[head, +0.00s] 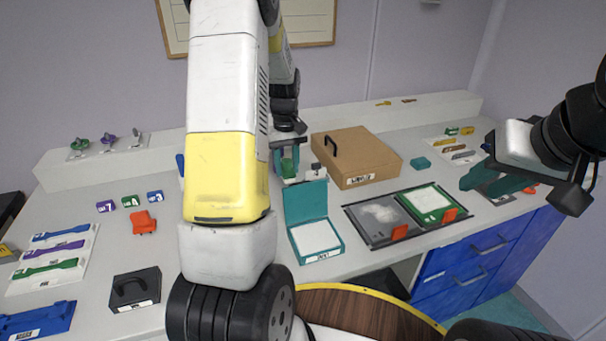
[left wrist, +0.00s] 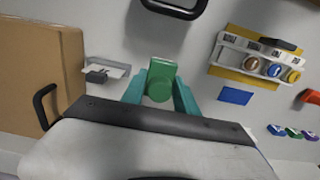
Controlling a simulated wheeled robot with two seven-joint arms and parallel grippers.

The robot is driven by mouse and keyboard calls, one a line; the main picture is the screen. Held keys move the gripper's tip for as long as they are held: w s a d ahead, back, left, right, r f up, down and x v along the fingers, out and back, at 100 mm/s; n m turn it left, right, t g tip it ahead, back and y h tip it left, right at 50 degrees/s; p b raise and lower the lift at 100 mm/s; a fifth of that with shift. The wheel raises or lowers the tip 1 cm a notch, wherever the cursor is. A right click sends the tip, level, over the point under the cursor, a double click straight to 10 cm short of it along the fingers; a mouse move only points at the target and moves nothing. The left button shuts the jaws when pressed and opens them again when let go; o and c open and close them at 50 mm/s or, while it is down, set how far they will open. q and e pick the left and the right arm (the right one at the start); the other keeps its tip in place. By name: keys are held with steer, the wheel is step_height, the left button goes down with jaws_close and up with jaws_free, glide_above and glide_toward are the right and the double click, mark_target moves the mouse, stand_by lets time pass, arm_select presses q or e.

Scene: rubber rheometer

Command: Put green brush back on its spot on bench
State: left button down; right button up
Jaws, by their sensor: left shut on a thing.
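The green brush (left wrist: 160,82) is held between the teal fingers of my left gripper (left wrist: 158,100) in the left wrist view; its block-like green end faces the camera. In the head view, the green brush (head: 288,167) shows small between the fingers of my left gripper (head: 287,158), over the back of the bench, left of the cardboard box. A small pale plate with a dark block (left wrist: 103,72) lies beside the box in the left wrist view. I cannot tell whether it is the brush's spot. My right gripper (head: 490,183) is over the bench's right side, its teal fingers apart.
The cardboard box (head: 358,156) with a black handle stands close to my left gripper. An open teal case (head: 316,255) and two framed trays (head: 383,216) lie in front. A rack with round coloured pieces (left wrist: 265,62) is to the right in the left wrist view. My left arm hides the bench's middle.

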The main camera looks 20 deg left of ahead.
mark_target(287, 160)
arm_select(q)
steer(key=shift+f, duration=3.45)
steer(key=c, duration=0.9)
jaws_free()
steer(key=shift+f, duration=0.1)
steer(key=shift+c, duration=0.2)
step_height(287, 160, up, 12)
steer(key=shift+f, duration=0.1)
steer(key=s+d+r+m+t, duration=0.2)
steer(key=s+d+r, duration=0.2)
steer(key=r, duration=0.4)
steer(key=s+d+r+m+t+h, duration=0.1)
steer(key=s+d+r+m+t, duration=0.1)
steer(key=s, duration=0.8)
steer(key=s+d+r+m+t+h, duration=0.1)
steer(key=s+d+r+m, duration=0.3)
steer(key=s, duration=0.6)
steer(key=d+r+t, duration=0.1)
steer(key=d+r, duration=0.1)
steer(key=d, duration=0.1)
